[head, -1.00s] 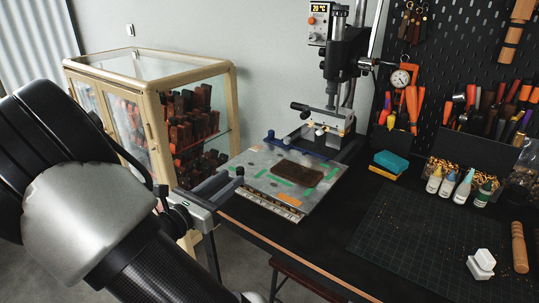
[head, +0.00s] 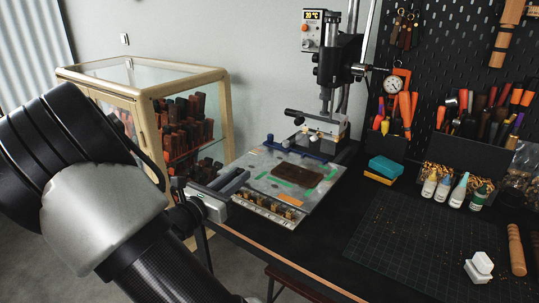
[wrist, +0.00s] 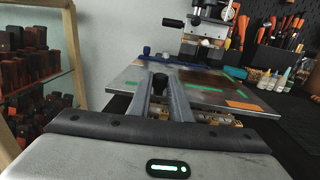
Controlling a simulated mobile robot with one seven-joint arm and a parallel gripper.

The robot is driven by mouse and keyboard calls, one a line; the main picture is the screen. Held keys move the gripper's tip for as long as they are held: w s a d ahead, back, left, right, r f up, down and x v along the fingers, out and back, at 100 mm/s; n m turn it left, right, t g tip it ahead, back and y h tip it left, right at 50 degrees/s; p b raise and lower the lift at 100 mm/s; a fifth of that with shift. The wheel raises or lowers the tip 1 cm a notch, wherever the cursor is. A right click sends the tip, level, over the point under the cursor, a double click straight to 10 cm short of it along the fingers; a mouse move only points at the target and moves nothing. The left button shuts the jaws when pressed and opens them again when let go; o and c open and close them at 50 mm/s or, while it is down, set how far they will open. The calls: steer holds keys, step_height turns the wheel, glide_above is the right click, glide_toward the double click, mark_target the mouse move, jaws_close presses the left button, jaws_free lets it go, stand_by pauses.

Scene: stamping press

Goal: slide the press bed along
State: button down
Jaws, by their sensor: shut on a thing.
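The press bed (head: 325,186) is a flat grey metal plate under the press, with a brown leather piece (head: 298,173) and green and orange strips on it. It also shows in the wrist view (wrist: 125,75). My gripper (head: 240,173) is at the bed's left front edge. In the wrist view its two fingers (wrist: 165,90) are closed around a dark knob (wrist: 160,82) at that edge. The fingers hide part of the knob. The press (head: 338,75) stands behind the bed, its head raised above the plate.
A row of brass pieces (head: 268,209) shows below the bed's front edge. A glass cabinet (head: 150,110) stands to the left. Blue and yellow blocks (head: 385,167), glue bottles (head: 455,188) and a cutting mat (head: 420,240) lie to the right. The mat is largely clear.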

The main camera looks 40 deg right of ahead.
mark_target(269, 160)
steer(key=shift+s+d+r+b+x, duration=0.15)
steer(key=shift+b+x, duration=0.1)
steer(key=shift+x, duration=2.3)
steer(key=shift+s+b+x, duration=0.15)
steer(key=shift+b+x, duration=0.1)
steer(key=shift+x, duration=2.25)
steer(key=shift+s+d+r+b+x, duration=0.1)
steer(key=shift+s+b+x, duration=0.15)
steer(key=shift+x, duration=2.3)
steer(key=c, duration=1.5)
jaws_free()
steer(key=shift+c, duration=0.2)
steer(key=shift+f, duration=0.1)
steer(key=shift+a, duration=0.15)
